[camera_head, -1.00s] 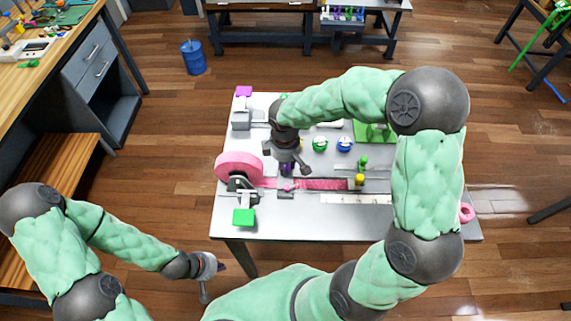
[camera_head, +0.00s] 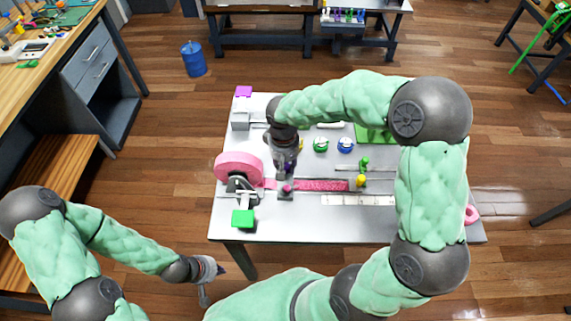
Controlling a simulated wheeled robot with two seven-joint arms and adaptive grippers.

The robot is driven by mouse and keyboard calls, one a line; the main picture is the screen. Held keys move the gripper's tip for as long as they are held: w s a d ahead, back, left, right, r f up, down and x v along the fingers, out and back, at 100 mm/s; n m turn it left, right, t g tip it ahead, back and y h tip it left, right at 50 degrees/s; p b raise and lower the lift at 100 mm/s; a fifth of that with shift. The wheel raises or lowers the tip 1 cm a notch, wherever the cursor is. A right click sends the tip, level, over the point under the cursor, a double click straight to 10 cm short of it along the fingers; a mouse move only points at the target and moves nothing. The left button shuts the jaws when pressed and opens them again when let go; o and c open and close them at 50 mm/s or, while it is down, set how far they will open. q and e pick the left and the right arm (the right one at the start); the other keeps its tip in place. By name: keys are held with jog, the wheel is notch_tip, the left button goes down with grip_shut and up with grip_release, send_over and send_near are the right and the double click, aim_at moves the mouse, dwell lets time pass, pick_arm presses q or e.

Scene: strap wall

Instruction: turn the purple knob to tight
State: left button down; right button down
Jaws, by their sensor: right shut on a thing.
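The purple knob (camera_head: 281,170) shows as a small dark purple patch under my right gripper, near the left end of a pink strap (camera_head: 325,185). Most of the knob is hidden by the gripper. My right gripper (camera_head: 284,174) points down over the knob and is shut on it. The knob's markings cannot be made out. My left gripper (camera_head: 214,284) is off the near left corner of the table, empty, with its fingers spread apart.
The light grey table (camera_head: 400,228) carries a pink roll (camera_head: 238,166), a green block (camera_head: 242,218), a green knob (camera_head: 320,145), a blue knob (camera_head: 345,145) and a yellow piece (camera_head: 361,180). A magenta block (camera_head: 243,91) is at the back left.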

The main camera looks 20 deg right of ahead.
dwell(0.3)
jog(key=c, duration=0.9)
grip_release()
jog(key=shift+c, duration=0.2)
notch_tip(320, 180, up, 12)
jog(key=shift+a, duration=0.25)
